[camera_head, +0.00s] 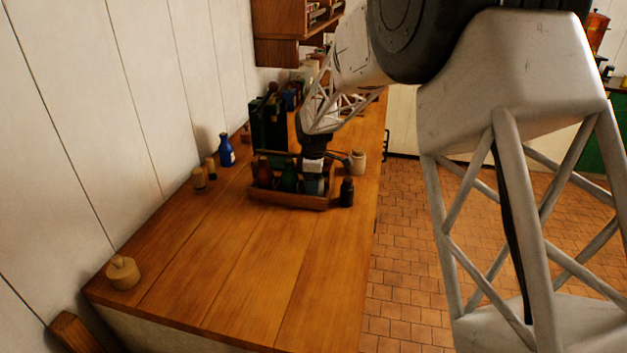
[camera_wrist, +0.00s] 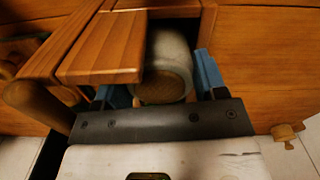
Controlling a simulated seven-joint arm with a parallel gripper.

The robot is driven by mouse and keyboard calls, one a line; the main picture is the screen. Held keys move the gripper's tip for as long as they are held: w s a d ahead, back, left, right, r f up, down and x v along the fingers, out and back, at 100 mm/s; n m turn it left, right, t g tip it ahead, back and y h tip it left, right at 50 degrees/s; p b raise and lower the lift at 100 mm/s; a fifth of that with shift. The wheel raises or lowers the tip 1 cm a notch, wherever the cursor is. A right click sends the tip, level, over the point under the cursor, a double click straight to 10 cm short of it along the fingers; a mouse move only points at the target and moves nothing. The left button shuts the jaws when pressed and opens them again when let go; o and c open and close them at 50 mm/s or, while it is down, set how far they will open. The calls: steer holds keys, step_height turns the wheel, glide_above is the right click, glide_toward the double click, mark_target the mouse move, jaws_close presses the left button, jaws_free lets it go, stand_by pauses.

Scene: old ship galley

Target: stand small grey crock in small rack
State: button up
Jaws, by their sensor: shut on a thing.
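In the wrist view, the small grey crock (camera_wrist: 170,52), pale and round with a brown end facing the camera, sits between the two blue fingers of my gripper (camera_wrist: 163,82). My gripper is shut on it. In the head view, my gripper (camera_head: 313,183) points down at the right-hand end of the small rack (camera_head: 290,201), a low wooden box with a handle. The crock is mostly hidden there by the gripper and rack. Wooden bars of the rack (camera_wrist: 105,45) lie close to the crock's left in the wrist view. I cannot tell whether the crock touches the rack floor.
A brown bottle (camera_head: 264,173) and a green bottle (camera_head: 288,178) stand in the rack. A dark bottle (camera_head: 347,192) and a pale jar (camera_head: 358,162) stand close on its right. A blue bottle (camera_head: 226,151) stands left. The counter's front (camera_head: 240,270) is clear except a lidded pot (camera_head: 123,273).

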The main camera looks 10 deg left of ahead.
steer(key=o, duration=1.3)
steer(key=shift+c, duration=0.2)
steer(key=shift+r, duration=0.1)
step_height(320, 180, up, 8)
steer(key=shift+f, duration=0.15)
